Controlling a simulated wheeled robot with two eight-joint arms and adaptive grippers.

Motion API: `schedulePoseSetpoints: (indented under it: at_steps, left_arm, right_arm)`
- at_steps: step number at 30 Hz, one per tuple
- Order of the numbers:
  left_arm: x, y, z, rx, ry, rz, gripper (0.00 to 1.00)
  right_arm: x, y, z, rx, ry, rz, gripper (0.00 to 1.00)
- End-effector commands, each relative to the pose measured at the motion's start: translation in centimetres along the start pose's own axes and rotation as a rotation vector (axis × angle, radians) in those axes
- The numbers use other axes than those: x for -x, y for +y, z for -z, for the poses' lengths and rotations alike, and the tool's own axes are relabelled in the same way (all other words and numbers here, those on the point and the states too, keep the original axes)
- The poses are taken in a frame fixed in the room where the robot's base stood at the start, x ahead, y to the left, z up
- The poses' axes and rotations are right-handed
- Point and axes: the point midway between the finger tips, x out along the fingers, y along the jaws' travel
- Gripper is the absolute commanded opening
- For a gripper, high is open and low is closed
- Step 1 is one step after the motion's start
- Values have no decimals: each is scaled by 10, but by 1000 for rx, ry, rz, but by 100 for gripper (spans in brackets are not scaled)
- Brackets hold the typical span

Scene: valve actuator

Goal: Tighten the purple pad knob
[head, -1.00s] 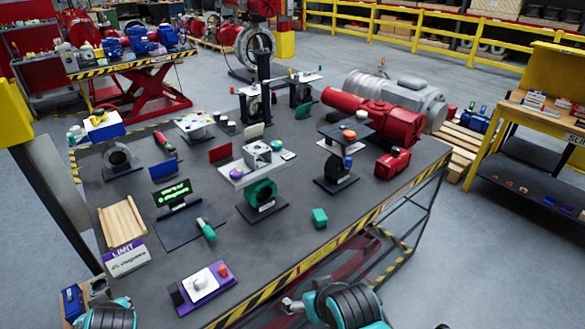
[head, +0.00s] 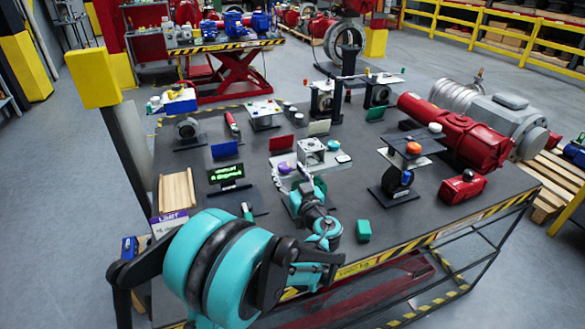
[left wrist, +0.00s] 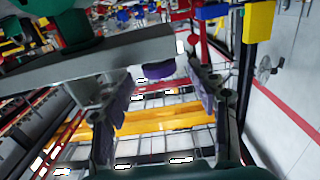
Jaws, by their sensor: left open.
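A purple knob (head: 284,167) sits on the light plate by the white valve block, atop the stand near the table's middle. In the left wrist view the purple knob (left wrist: 158,70) hangs at the plate's edge, seen between the finger pads. My left gripper (head: 293,182) is open and reaches to this plate from the front. In the left wrist view its two fingers (left wrist: 162,88) stand apart on either side of the knob, with gaps visible; I cannot tell whether either touches it. My right gripper is out of view.
A green display (head: 225,173) stands left of the plate. My left arm covers the table's front left.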

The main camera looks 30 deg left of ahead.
Motion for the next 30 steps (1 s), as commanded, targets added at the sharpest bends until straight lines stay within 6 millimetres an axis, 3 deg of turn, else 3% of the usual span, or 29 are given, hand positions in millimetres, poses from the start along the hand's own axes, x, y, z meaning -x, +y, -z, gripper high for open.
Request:
schedulePoseSetpoints:
  at_steps: [7, 17, 23, 24, 30]
  left_arm:
    - [-33, 0, -1, -1, -1, 1, 59]
    - [-38, 0, 0, -1, -1, -1, 59]
    - [-38, 0, 0, -1, -1, -1, 11]
    - [-38, 0, 0, -1, -1, -1, 8]
    - [-38, 0, 0, -1, -1, -6, 8]
  right_arm:
    - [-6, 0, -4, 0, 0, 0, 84]
    - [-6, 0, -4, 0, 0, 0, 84]
    - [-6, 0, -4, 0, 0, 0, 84]
    - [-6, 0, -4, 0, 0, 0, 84]
    - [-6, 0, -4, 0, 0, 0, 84]
